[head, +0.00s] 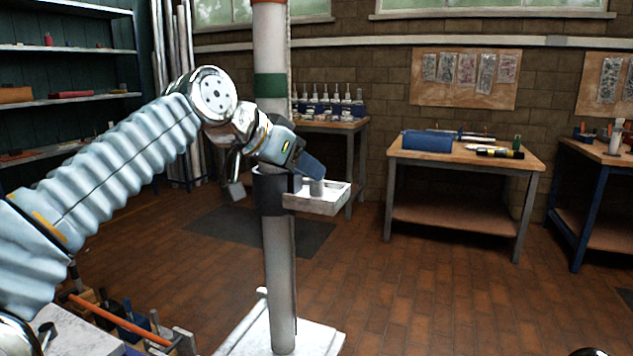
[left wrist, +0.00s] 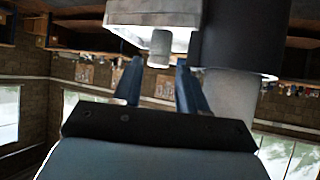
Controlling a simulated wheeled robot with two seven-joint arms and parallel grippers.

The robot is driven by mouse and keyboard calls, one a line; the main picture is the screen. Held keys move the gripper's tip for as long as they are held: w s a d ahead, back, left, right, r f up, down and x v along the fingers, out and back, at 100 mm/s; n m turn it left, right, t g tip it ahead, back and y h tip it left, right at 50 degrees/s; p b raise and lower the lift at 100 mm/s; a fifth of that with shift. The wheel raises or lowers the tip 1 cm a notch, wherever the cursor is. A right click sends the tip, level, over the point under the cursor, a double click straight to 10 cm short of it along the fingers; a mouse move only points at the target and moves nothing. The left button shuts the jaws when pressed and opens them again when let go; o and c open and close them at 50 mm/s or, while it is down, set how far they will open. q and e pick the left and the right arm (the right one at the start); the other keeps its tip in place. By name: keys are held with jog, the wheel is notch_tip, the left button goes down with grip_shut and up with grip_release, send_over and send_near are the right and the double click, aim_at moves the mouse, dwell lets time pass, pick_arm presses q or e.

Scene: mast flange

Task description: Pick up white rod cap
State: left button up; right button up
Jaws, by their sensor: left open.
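The white rod cap (head: 316,187), a short pale cylinder, stands upright on a small white tray (head: 322,206) fixed to the mast. My left gripper (head: 309,169) is open just above the tray, with its blue fingers close to the cap and partly in front of it. The left wrist view is upside down. There the cap (left wrist: 160,50) shows between the open fingertips of my left gripper (left wrist: 158,66), under the tray (left wrist: 150,14) in the picture. I cannot tell if the fingers touch it. My right gripper is not in view.
The mast (head: 280,270) rises beside the tray, with a dark collar (head: 272,190) and a white base plate (head: 308,340). Workbenches (head: 462,153) stand at the back wall. A tool rack (head: 140,325) is at lower left.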

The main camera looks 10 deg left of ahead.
aim_at(317, 184)
pick_arm(q)
jog(key=x, duration=0.4)
jog(key=shift+d+f, duration=0.1)
jog(key=shift+d, duration=0.05)
jog(key=c, duration=0.8)
jog(key=shift+o, duration=0.2)
